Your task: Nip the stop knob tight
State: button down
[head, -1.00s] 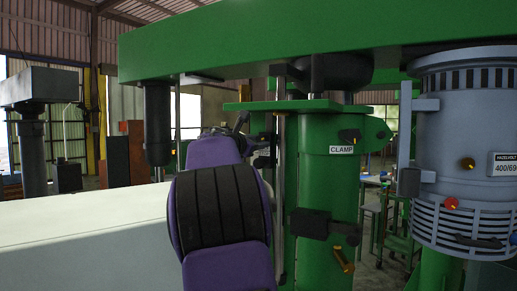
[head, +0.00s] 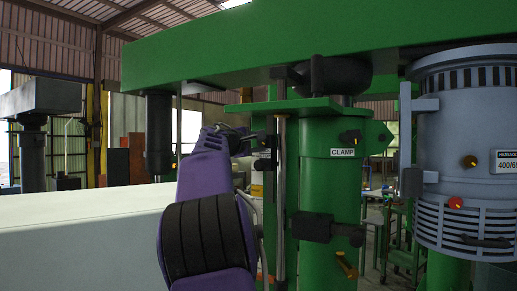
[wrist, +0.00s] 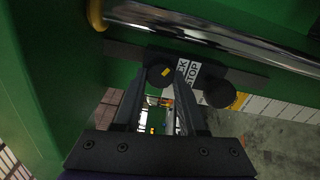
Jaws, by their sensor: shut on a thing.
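The stop knob (wrist: 160,75) is a round dark knob with a yellow mark, in the wrist view, beside a white label (wrist: 187,76) partly reading "STOP". It sits on a dark stop block (wrist: 125,50) next to the shiny steel rod (wrist: 190,32). My gripper (wrist: 162,82) is shut on the knob, one finger on each side. In the head view my gripper (head: 258,138) reaches right to the upper part of the upright rod (head: 281,200). The knob is too small and dark there to make out.
A second dark knob (wrist: 220,94) sits just right of the held one. In the head view, the green column (head: 330,190) carries a CLAMP label, and a lower dark block (head: 310,227) crosses by the rod. A grey-blue motor (head: 466,150) is at right. A green beam (head: 300,45) spans overhead.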

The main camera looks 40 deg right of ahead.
jog(key=m, duration=0.5)
jog(key=shift+r+b, duration=0.2)
jog(key=shift+b, duration=0.1)
dwell(0.5)
jog(key=shift+c, duration=2.3)
grip_release()
jog(key=shift+f, duration=0.1)
jog(key=v, duration=1.7)
jog(key=shift+a, duration=0.25)
